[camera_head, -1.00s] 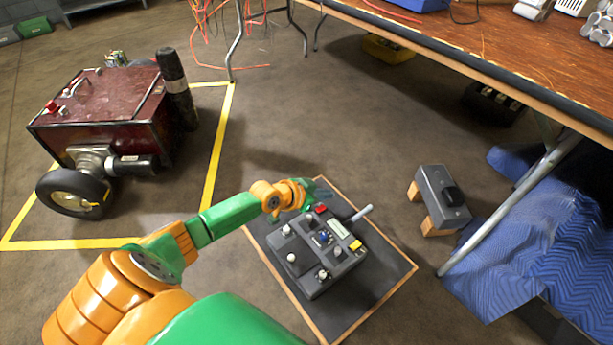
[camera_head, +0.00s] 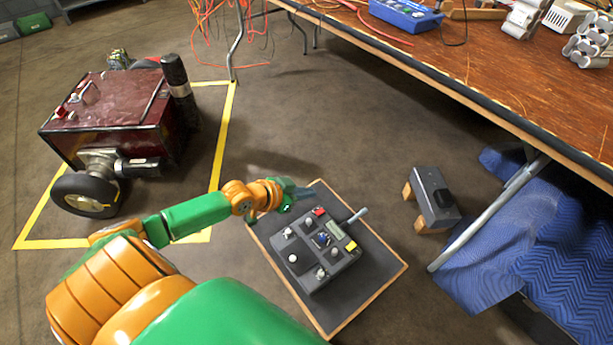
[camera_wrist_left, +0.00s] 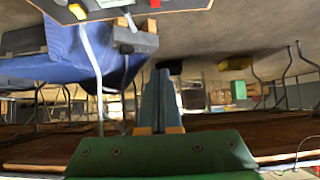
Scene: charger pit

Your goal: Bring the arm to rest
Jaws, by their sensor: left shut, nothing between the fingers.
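My left arm, orange and green, comes in from the lower left in the head view. Its left gripper (camera_head: 304,192) is over the far left edge of the dark board (camera_head: 378,285) and beyond the grey control box (camera_head: 317,250). In the left wrist view the gripper's fingers (camera_wrist_left: 161,98) are together with nothing between them. The control box has several knobs, a red button, a yellow button and a lever, and it lies on the board. The gripper appears apart from the box. My right gripper is not in view.
A dark red wheeled machine (camera_head: 110,120) stands inside yellow floor tape (camera_head: 219,150) at left. A grey box on wooden blocks (camera_head: 434,195) sits right of the board. A wooden table (camera_head: 480,60) and blue blankets (camera_head: 510,245) fill the right. Floor between machine and table is clear.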

